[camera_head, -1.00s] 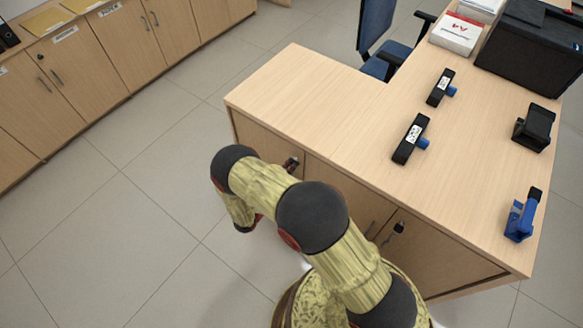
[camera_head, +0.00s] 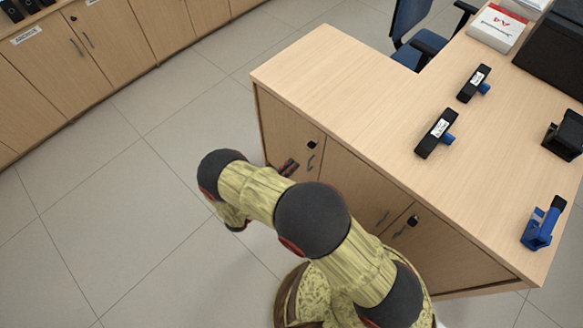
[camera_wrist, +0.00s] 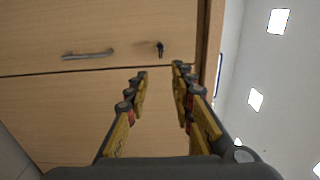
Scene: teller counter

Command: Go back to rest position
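My arm is bent in front of the wooden teller counter (camera_head: 330,75). In the head view my gripper (camera_head: 289,167) shows only in small part, near the counter's cabinet doors and below the top edge. In the wrist view my gripper (camera_wrist: 160,75) has its two yellow and black fingers apart with nothing between them. A cabinet door (camera_wrist: 100,30) with a metal handle (camera_wrist: 88,54) and a lock with a key (camera_wrist: 159,49) is beyond the fingers. I cannot tell how far the fingertips are from the door.
The counter top holds two black stamps (camera_head: 436,133) (camera_head: 474,83), a blue tape dispenser or stapler (camera_head: 543,224), a black device (camera_head: 565,135) and a paper box (camera_head: 500,28). An office chair (camera_head: 425,40) stands behind. Wooden cabinets (camera_head: 110,45) line the left. The tiled floor (camera_head: 110,170) between is clear.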

